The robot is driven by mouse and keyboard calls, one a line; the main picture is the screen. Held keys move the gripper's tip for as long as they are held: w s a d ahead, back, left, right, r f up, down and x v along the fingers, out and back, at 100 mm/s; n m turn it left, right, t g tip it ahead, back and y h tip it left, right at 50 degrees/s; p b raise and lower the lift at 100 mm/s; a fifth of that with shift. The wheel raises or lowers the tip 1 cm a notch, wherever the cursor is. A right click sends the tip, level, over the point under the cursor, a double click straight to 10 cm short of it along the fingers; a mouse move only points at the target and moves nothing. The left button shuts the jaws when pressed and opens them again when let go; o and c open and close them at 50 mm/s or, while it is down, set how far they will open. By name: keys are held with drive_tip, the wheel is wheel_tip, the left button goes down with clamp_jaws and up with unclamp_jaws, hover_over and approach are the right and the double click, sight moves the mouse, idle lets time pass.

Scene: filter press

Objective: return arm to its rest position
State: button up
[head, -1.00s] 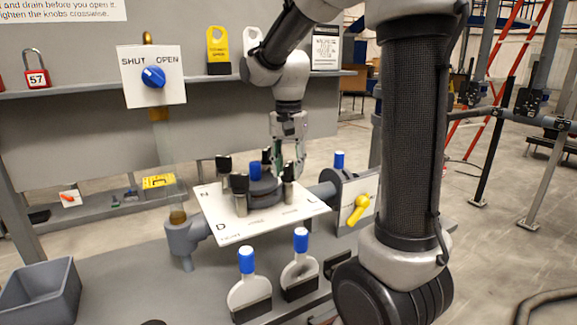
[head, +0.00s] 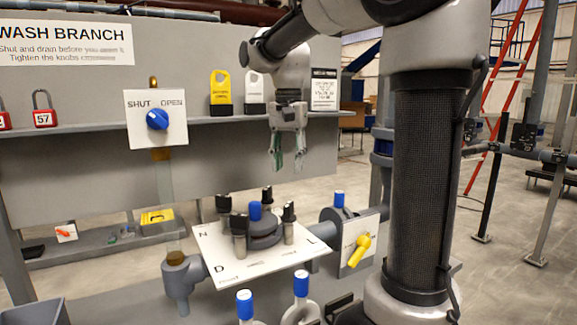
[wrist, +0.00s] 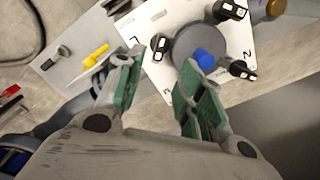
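My gripper (head: 288,160) hangs fingers down in the head view, above and behind the filter housing, with clear air between them. In the wrist view my gripper (wrist: 152,92) shows its two green-padded fingers spread apart with nothing between them. The filter housing (head: 264,232) has a round grey lid with a blue cap and several black-topped knobs around it. It sits on a white plate (head: 228,262) marked N, D and L. The lid also shows in the wrist view (wrist: 185,45), beyond the fingertips.
A SHUT/OPEN panel with a blue knob (head: 157,119) stands left of my arm. A yellow valve handle (head: 359,251) is at the right. A grey bin (head: 35,314) is at lower left.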

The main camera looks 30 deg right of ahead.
idle(0.3)
drive_tip(key=s+f+n+t, duration=0.2)
drive_tip(key=s+f+n, duration=0.2)
drive_tip(key=s, duration=0.5)
drive_tip(key=s+d+f+n+t, duration=0.1)
drive_tip(key=s+f+n, duration=0.3)
drive_tip(key=s, duration=0.6)
drive_tip(key=shift+d+f+n+t, duration=0.2)
drive_tip(key=shift+d+n+t, duration=0.05)
drive_tip(key=shift+n+t, duration=0.4)
